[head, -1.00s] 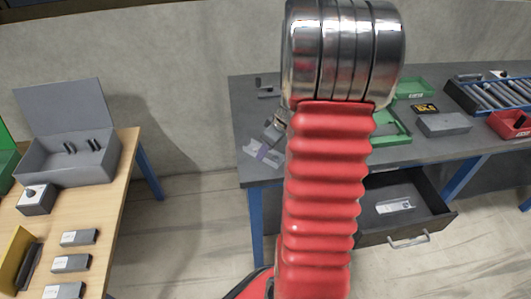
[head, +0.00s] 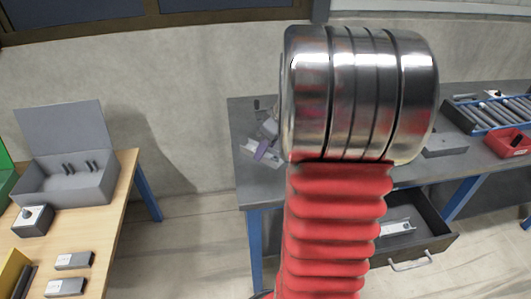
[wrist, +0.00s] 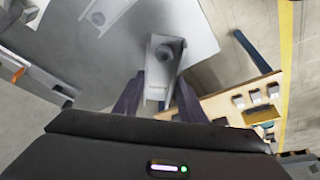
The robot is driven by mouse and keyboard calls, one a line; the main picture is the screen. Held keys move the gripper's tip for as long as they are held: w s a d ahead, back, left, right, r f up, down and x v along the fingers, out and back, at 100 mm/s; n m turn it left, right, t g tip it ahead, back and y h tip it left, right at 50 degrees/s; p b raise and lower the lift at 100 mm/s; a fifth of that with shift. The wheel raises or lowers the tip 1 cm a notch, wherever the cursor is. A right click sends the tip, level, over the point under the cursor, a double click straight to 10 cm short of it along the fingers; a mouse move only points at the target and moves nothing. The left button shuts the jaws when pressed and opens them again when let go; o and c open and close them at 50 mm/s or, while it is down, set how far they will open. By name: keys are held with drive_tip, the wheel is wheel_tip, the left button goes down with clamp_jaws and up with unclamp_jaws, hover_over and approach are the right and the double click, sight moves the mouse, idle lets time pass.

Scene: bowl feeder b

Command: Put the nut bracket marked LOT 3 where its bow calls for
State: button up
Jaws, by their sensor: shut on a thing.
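My gripper (wrist: 158,86) shows in the wrist view with its two dark purple-grey fingers closed on either side of a light grey bracket (wrist: 156,74). The bracket has a round dark hole or nut at its far end and a small printed label near the fingers, too small to read. In the head view a purple-grey finger of my gripper (head: 262,150) and the pale bracket show left of my arm, in front of the grey bench's left end. Another pale bracket (head: 396,227) lies in the open drawer (head: 436,238). No bow can be made out.
The grey bench (head: 245,180) carries a grey block (head: 445,145), a red bin (head: 508,144) and a roller rack (head: 490,112). My arm hides its middle. The wooden table (head: 105,225) at left holds an open grey box (head: 65,187) and several grey blocks. Floor between is clear.

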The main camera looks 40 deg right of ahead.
idle(0.5)
drive_tip(key=w+a, duration=0.5)
drive_tip(key=a, duration=0.5)
drive_tip(key=w+a+f+m, duration=0.1)
drive_tip(key=w+a, duration=0.4)
drive_tip(key=a, duration=0.6)
drive_tip(key=w+a+m, duration=0.1)
drive_tip(key=w+a, duration=0.4)
drive_tip(key=a, duration=0.5)
drive_tip(key=shift+w+a+f+h, duration=0.15)
drive_tip(key=shift+a+h, duration=0.1)
drive_tip(key=shift+h, duration=0.15)
